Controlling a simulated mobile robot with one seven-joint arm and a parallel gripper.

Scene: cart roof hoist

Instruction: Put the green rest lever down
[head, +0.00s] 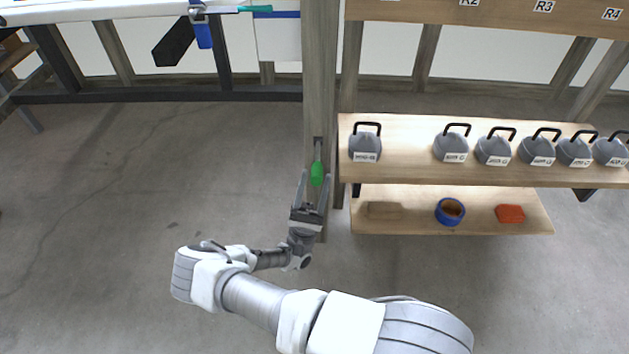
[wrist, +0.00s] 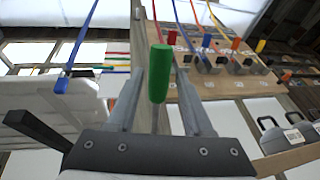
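In the wrist view the green grip (wrist: 159,73) stands upright in the middle of the picture, on a thin grey rod. My gripper (head: 315,177) is open, with one finger on each side of the lever. In the wrist view the gripper (wrist: 160,80) shows gaps between both fingers and the grip. I cannot tell whether the grip lies fully between the fingertips or beyond them.
Right of the post (head: 320,70), a wooden shelf (head: 405,140) holds several grey weights with black handles. A lower shelf (head: 480,215) carries a blue ring (head: 450,212) and a red block (head: 510,214). Coloured cords (wrist: 85,35) hang in the wrist view. The floor at left is clear.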

